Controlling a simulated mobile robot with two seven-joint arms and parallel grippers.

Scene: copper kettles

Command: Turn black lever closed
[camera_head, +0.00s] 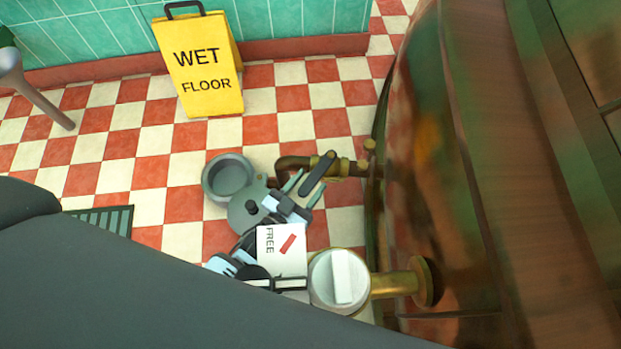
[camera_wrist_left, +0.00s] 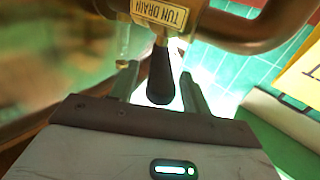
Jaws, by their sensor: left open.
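The black lever (camera_head: 318,172) sits on the valve of a brass pipe at the side of the copper kettle (camera_head: 440,150). In the head view it slants down to the left. My left gripper (camera_head: 305,188) is open, with a finger on each side of the lever's lower end. The left wrist view shows the black lever (camera_wrist_left: 161,78) between the two fingers of the left gripper (camera_wrist_left: 158,88), with visible gaps on both sides. The right gripper is not in view.
A brass stub with a round pale fitting (camera_head: 340,280) sticks out of the kettle below the lever. A label reading TUM DRAIN (camera_wrist_left: 160,12) is on the pipework. A yellow wet floor sign (camera_head: 205,70) stands near the tiled wall. Checkered floor (camera_head: 120,150) is open at left.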

